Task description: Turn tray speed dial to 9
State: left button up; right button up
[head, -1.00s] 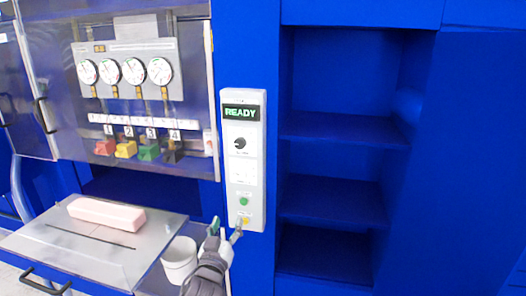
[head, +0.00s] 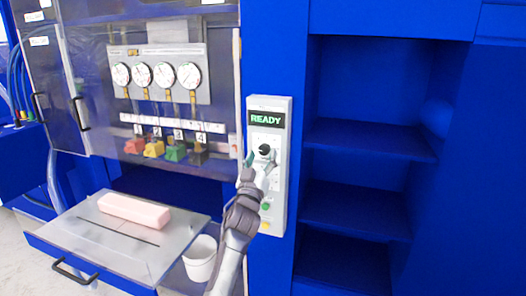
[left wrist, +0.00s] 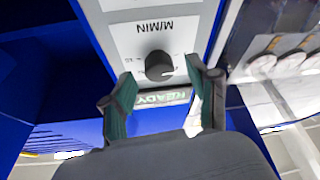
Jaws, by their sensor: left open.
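The speed dial is a black round knob (head: 264,149) on a white control panel (head: 281,109), below a screen (head: 267,119) reading READY in green. In the left wrist view the black dial (left wrist: 159,62) appears upside down under the label M/MIN. My left gripper (head: 261,161) is at the panel, just below the dial. In the wrist view its two green-padded fingers (left wrist: 160,78) are open, one on each side of the dial, with gaps showing. Contact cannot be made out. The dial's exact setting is too small to read. My right gripper is not in view.
A green button (head: 265,206) sits low on the panel. To the left are several gauges (head: 163,75), coloured valve handles (head: 154,149), and a metal tray (head: 75,235) with a pink foam block (head: 134,210). A white cup (head: 200,262) stands beside it. Empty blue shelves (head: 360,140) are right.

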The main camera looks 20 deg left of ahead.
pick_arm(q)
jog(key=shift+x, duration=0.85)
jog(key=shift+c, duration=0.2)
grip_shut()
